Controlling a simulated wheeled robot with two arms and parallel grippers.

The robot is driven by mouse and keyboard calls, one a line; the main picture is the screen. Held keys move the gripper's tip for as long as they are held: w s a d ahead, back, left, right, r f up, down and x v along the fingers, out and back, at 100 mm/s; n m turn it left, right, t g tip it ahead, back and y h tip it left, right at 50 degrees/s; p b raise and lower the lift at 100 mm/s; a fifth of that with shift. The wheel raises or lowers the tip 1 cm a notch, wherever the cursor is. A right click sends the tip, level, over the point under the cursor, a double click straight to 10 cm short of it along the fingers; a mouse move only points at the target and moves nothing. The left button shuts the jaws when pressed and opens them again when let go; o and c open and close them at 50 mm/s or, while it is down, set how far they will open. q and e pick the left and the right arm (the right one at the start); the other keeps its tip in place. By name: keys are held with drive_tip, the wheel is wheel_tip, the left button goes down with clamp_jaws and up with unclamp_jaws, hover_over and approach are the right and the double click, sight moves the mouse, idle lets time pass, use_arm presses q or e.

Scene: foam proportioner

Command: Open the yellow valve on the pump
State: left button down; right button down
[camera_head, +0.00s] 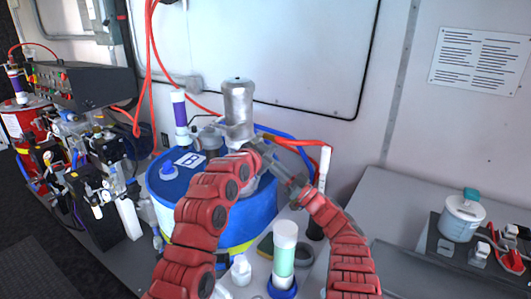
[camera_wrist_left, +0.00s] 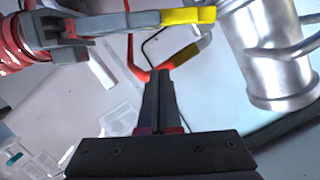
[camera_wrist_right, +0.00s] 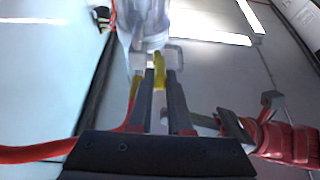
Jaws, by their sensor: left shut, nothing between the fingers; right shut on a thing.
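The silver pump (camera_head: 238,105) stands upright on the blue drum (camera_head: 170,190) in the head view. Its metal body also shows at the right of the left wrist view (camera_wrist_left: 270,65) and the top of the right wrist view (camera_wrist_right: 148,25). My right gripper (camera_wrist_right: 160,85) is shut on the yellow valve handle (camera_wrist_right: 160,65), just below the pump body in that view. The handle also shows at the right gripper's tips in the left wrist view (camera_wrist_left: 187,15). My left gripper (camera_wrist_left: 158,80) is shut and empty, apart from the handle. In the head view, arm links partly hide both grippers and the valve.
A red hose (camera_head: 150,65) hangs beside the wall. A white-capped container (camera_head: 285,240) stands in front of the drum. A control panel (camera_head: 85,85) stands left; a white pot (camera_head: 462,218) sits on the right bench. The bench between is largely clear.

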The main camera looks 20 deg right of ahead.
use_arm(q)
drive_tip(key=shift+w+a+f, duration=0.15)
drive_tip(key=shift+w+f, duration=0.45)
drive_tip(key=shift+f, duration=0.35)
drive_tip(key=shift+w+a+f, duration=0.15)
drive_tip(key=shift+w+f, duration=0.4)
drive_tip(key=shift+f, duration=0.4)
drive_tip(key=shift+w+a+f, duration=0.2)
drive_tip(key=shift+f, duration=0.45)
use_arm(e)
drive_tip(key=c, duration=0.8)
unclamp_jaws()
drive_tip(key=shift+c, duration=0.2)
use_arm(q)
drive_tip(key=shift+w+f, duration=0.1)
drive_tip(key=shift+f, duration=0.05)
use_arm(e)
drive_tip(key=shift+r, duration=0.1)
use_arm(q)
drive_tip(key=shift+a, duration=0.1)
